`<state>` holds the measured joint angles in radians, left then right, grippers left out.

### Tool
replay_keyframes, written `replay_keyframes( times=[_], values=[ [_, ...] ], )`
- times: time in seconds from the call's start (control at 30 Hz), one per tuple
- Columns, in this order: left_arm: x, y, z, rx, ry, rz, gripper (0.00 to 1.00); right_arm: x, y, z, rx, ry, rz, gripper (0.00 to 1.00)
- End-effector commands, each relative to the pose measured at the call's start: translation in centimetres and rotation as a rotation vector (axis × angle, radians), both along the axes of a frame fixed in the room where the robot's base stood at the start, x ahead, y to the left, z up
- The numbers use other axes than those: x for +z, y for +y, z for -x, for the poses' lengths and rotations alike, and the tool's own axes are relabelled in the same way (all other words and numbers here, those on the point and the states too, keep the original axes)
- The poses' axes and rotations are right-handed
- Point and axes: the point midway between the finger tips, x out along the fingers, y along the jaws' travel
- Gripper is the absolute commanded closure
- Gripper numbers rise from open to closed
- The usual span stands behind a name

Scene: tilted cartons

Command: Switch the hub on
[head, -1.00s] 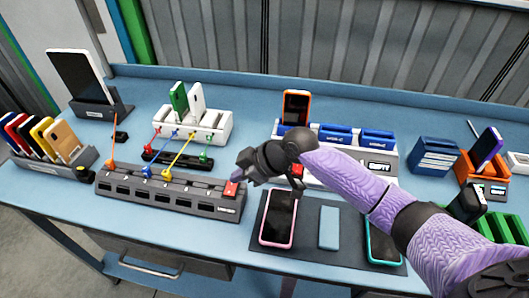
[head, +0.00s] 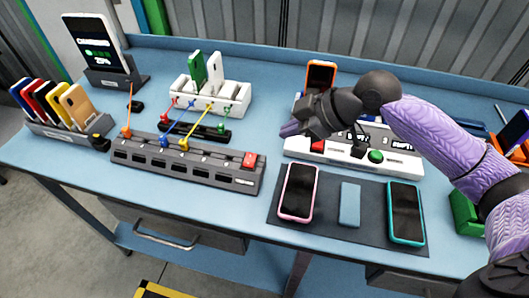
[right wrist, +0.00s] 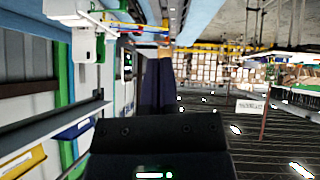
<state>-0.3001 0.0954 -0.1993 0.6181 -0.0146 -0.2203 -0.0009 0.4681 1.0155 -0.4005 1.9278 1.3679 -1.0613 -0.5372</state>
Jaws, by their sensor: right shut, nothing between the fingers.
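The hub (head: 180,166) is a long dark grey strip with a row of slots along its front, lying on the blue table left of centre. The tablet (head: 98,45) at the back left shows a lit screen with green and white text. My left gripper is not in view.
A white charging station (head: 345,152) with a red and a green button stands under my right arm. A dark mat (head: 328,215) with two phones and a blue block lies in front of it. A phone rack (head: 70,130) stands at the left.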

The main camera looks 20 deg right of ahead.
Motion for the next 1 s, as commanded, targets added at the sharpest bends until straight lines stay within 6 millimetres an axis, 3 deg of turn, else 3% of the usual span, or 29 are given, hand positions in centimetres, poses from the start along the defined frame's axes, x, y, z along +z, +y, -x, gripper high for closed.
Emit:
replay_keyframes(
  times=[0.03,0.07,0.23,0.47,0.93,1.0],
  values=[
    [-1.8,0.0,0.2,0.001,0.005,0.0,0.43,-0.9,-0.5,-0.1,0.002,-0.013,0.013,1.0],
    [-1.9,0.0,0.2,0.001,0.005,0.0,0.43,-0.7,-0.6,-0.1,0.003,-0.016,0.015,1.0],
    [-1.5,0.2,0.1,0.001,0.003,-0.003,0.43,0.1,-0.8,-0.1,0.004,-0.022,0.017,1.0],
    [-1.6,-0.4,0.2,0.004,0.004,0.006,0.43,-0.3,-0.4,-0.3,0.004,-0.023,0.014,1.0],
    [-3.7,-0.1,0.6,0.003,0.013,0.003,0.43,-7.2,4.6,-5.1,0.004,-0.02,0.013,1.0],
    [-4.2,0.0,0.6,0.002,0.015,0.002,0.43,-8.6,4.4,-5.3,0.002,-0.019,0.016,1.0]
  ],
)
